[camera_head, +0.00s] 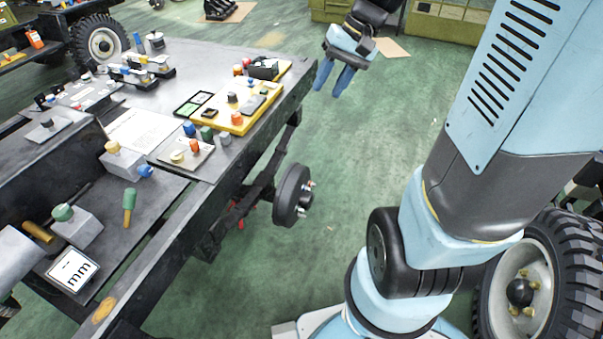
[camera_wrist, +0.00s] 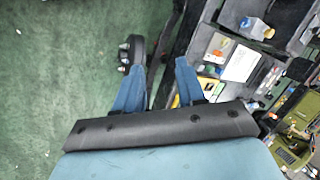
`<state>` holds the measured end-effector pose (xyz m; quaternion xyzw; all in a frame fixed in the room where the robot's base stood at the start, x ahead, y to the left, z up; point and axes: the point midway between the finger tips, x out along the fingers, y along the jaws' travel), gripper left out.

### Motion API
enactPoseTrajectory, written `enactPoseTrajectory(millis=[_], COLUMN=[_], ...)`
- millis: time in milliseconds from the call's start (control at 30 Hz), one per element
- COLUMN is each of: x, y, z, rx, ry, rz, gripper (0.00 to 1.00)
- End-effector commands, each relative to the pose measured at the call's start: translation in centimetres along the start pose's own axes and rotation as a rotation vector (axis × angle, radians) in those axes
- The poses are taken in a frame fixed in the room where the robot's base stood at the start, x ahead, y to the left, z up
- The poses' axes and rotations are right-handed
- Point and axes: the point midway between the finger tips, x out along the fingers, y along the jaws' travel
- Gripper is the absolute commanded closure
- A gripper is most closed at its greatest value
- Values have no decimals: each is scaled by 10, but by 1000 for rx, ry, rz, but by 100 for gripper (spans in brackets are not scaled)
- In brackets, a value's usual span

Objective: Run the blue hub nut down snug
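My gripper (camera_head: 332,83) is raised above the floor beyond the bench's right side. Its two blue fingers are apart with nothing between them, as the wrist view also shows (camera_wrist: 159,66). A dark round hub (camera_head: 290,194) with several short studs stands at the bench's right side, low down. The hub also shows in the wrist view (camera_wrist: 136,48), just past the left fingertip. I cannot make out a blue nut on its studs. A small blue piece (camera_head: 189,128) stands on the bench near a pale plate, apart from my gripper; I cannot tell whether it is the hub nut.
The bench (camera_head: 215,62) carries a yellow tray (camera_head: 276,92) of small parts, a paper sheet (camera_head: 140,130), a yellow-and-blue fitting (camera_head: 122,160) and a green-handled tool (camera_head: 129,205). A tyred wheel (camera_head: 520,285) stands at lower right. Green floor (camera_head: 370,140) is clear between bench and arm.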

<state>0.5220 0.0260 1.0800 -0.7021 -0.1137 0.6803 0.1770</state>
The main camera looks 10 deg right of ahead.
Motion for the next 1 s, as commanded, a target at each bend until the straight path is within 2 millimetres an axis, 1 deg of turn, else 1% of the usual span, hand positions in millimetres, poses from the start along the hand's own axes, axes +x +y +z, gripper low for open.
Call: enactPoseTrajectory(millis=[33,100,367,567,767,1000], x=[9,21,65,102,142,194], y=[4,8,27,47,73,110], z=[-9,-21,-64,-95,-123,-151], rx=[23,46,140,221,312,427], ry=[-24,-49,-117,-144,-148,-125], rz=[-31,-74,-243,-377,-509,-661], gripper=[61,61,61,61,61,61])
